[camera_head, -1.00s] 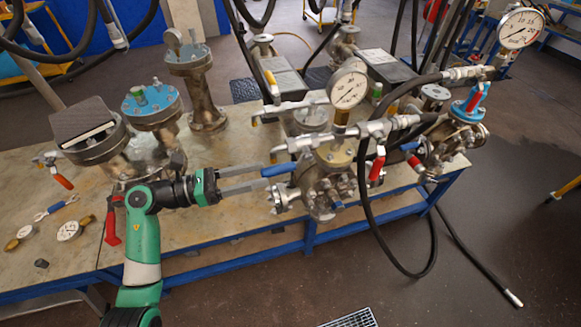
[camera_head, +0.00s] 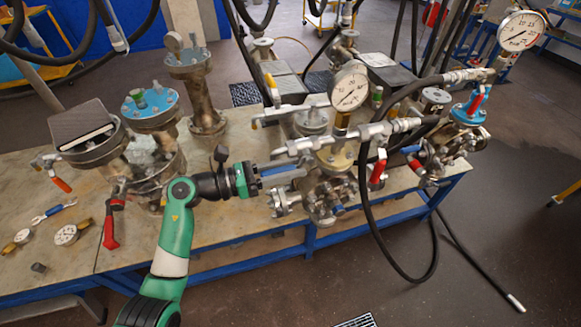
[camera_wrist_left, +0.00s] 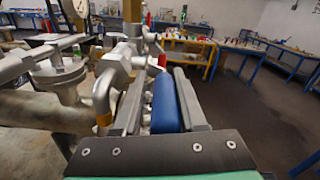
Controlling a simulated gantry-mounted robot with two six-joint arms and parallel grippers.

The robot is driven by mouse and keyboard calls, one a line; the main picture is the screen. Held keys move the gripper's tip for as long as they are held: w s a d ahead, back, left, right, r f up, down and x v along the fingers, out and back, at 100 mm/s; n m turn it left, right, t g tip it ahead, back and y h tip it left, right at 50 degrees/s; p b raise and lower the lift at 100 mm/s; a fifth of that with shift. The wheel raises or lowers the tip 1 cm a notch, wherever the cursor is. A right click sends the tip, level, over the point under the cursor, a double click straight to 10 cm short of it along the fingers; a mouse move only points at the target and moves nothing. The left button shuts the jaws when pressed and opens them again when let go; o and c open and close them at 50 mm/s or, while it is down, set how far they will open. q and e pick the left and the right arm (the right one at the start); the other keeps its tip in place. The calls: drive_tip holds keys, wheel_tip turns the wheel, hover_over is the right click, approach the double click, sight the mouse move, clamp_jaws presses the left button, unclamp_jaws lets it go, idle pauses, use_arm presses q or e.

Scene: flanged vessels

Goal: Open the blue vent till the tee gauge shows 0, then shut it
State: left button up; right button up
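The blue vent handle (camera_head: 285,172) is a lever on the near side of the front metal valve assembly (camera_head: 322,190). My left gripper (camera_head: 296,171) reaches along it from the left. In the left wrist view, the blue handle (camera_wrist_left: 165,103) lies between the two grey fingers of my left gripper (camera_wrist_left: 163,80). A gap shows on its left side, so the fingers look open around it. The white round gauge (camera_head: 349,91) stands above the assembly on a brass-coloured stem, and its needle is too small to read surely. My right gripper is not in view.
A second gauge (camera_head: 520,31) stands at the upper right. Red levers (camera_head: 377,168) and black hoses (camera_head: 368,220) lie right of the assembly. Flanged vessels (camera_head: 152,110) stand on the bench behind my left arm. Loose small gauges (camera_head: 66,235) lie at the bench's left.

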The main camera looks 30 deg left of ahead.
use_arm(q)
drive_tip(key=shift+d+r, duration=0.15)
clamp_jaws()
drive_tip(key=shift+s, duration=0.1)
drive_tip(key=shift+d+r, duration=0.1)
drive_tip(key=shift+r, duration=0.1)
idle(0.5)
